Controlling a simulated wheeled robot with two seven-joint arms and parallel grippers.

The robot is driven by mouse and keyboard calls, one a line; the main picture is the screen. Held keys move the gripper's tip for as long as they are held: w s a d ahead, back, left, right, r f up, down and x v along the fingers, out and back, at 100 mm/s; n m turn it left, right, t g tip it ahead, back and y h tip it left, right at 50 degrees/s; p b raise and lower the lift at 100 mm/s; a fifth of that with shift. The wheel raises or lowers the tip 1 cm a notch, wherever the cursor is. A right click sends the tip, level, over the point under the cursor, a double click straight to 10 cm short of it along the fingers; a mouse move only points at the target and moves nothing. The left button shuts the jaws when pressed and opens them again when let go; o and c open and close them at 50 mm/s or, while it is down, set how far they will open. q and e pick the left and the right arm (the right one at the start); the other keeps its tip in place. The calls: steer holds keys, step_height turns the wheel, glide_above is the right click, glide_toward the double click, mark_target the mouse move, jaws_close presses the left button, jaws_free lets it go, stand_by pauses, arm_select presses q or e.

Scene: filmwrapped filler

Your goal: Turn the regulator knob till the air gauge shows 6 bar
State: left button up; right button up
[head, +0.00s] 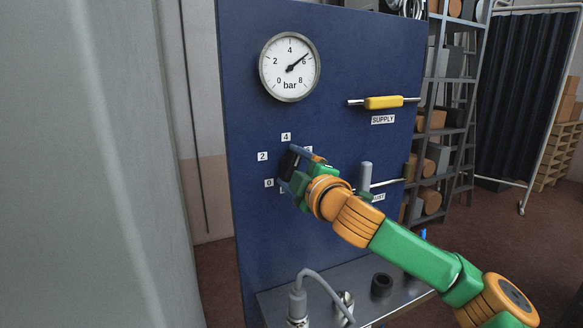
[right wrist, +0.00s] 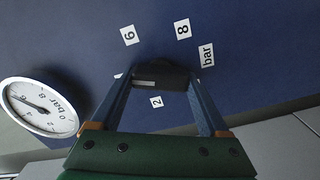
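The black regulator knob (head: 288,164) sits on the blue panel, ringed by white number labels. My right gripper (head: 297,168) is at the knob, partly covering it and some labels in the head view. In the right wrist view the knob (right wrist: 163,77) lies between the two fingers of my right gripper (right wrist: 160,85), which appear closed on its sides. A pale mark shows on the knob's face. The round white air gauge (head: 289,66) is above; its needle points up and right, close to the 6, slightly on the 4 side. My left gripper is out of view.
A yellow supply handle (head: 384,102) is right of the gauge. A grey lever (head: 365,176) and another rod stand behind my right arm. A grey shelf (head: 347,288) below the panel holds a hose fitting (head: 298,304) and a black ring (head: 381,285).

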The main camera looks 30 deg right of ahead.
mark_target(293, 169)
steer(key=shift+c, duration=0.6)
steer(key=shift+r+m, duration=0.1)
steer(key=shift+m, duration=1)
steer(key=o, duration=1.2)
steer(key=shift+w, duration=0.1)
steer(key=shift+o, duration=0.2)
steer(key=s+b, duration=0.3)
steer(key=s, duration=0.4)
steer(key=shift+a, duration=0.15)
